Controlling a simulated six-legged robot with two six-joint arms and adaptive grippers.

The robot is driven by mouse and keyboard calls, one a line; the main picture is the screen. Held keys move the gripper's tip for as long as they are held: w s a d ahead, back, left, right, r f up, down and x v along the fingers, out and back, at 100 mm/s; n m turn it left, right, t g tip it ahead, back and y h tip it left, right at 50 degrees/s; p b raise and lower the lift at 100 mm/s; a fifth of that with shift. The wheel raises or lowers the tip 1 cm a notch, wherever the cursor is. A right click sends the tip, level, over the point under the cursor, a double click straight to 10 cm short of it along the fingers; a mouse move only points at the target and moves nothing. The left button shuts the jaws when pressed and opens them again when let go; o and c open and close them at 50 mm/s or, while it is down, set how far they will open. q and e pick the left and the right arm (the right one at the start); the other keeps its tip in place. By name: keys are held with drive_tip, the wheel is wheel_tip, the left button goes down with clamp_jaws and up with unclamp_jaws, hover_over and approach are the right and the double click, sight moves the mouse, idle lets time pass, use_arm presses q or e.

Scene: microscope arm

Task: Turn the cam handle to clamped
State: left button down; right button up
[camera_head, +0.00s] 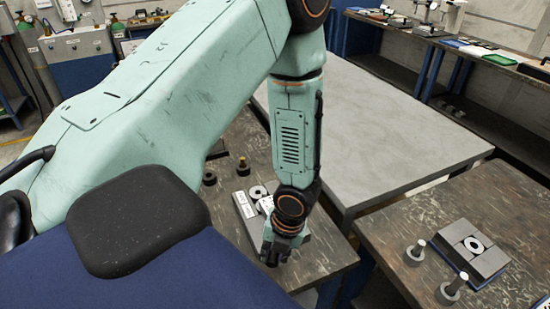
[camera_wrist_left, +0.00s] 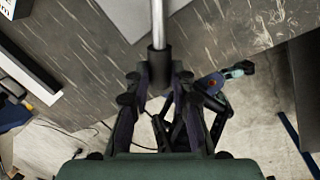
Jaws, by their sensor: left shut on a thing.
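My left gripper (camera_head: 274,252) reaches down over the front edge of the dark, scratched workbench in the head view. In the left wrist view, its fingers (camera_wrist_left: 158,80) are shut on the dark end of a bright metal rod, which looks like the cam handle (camera_wrist_left: 158,25). The rod runs straight away from the fingers toward the top of the picture. Its far end and cam are out of that view. In the head view, my wrist and fingers hide the handle. A grey and white fixture block (camera_head: 243,205) lies beside my wrist. My right gripper is not in view.
Two small dark posts (camera_head: 209,178) stand behind the fixture. A second bench at right holds a grey block with a white ring (camera_head: 475,243) and two round posts (camera_head: 452,289). A bare grey table (camera_head: 390,125) lies beyond. Floor shows below the bench edge.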

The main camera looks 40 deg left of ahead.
use_arm(q)
drive_tip(key=shift+w, duration=0.1)
drive_tip(key=c, duration=1.1)
unclamp_jaws()
drive_tip(key=shift+a, duration=0.1)
drive_tip(key=shift+c, duration=0.2)
wheel_tip(320, 180, up, 12)
drive_tip(key=w+d, duration=0.1)
drive_tip(key=d, duration=0.1)
drive_tip(key=shift+w+f, duration=0.15)
drive_tip(key=shift+d, duration=0.15)
